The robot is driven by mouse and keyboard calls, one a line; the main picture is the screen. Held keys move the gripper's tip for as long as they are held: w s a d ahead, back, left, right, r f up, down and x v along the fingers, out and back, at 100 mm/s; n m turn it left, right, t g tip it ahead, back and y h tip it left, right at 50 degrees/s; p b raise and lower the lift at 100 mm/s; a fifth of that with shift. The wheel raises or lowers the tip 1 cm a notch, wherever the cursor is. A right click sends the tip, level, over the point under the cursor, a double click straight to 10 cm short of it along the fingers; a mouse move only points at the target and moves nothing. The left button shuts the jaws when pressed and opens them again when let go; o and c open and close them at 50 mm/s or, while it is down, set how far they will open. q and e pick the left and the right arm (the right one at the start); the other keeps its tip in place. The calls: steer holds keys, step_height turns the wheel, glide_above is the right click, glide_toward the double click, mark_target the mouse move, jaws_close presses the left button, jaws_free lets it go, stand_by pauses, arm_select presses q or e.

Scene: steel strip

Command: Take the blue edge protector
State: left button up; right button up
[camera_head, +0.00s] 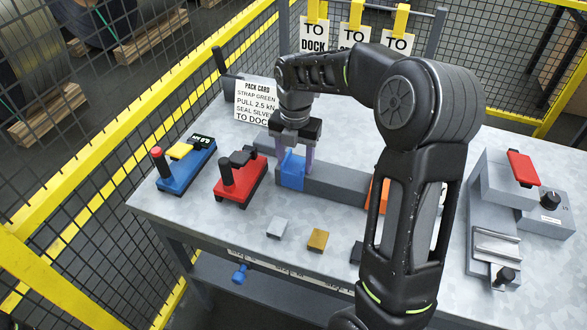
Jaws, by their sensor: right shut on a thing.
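The blue edge protector (292,171) sits at the left part of a long grey bar-shaped block (335,184) on the metal table. My right gripper (294,158) points down over it, with its two fingers on either side of the protector. It is shut on the blue edge protector. I cannot tell whether the protector is lifted off the block. An orange piece (377,195) further right on the block is partly hidden by my right arm. My left gripper is not in view.
A blue tool (186,167) and a red tool (240,182) stand left on the table (200,222). Small silver (277,228), brass (317,240) and dark blocks lie in front. A grey machine (510,205) stands right. A pack card (257,103) and hanging tags stand behind.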

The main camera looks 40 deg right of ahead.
mark_target(295, 167)
steer(key=c, duration=0.5)
steer(key=shift+r+p, duration=2.75)
steer(key=shift+r, duration=0.8)
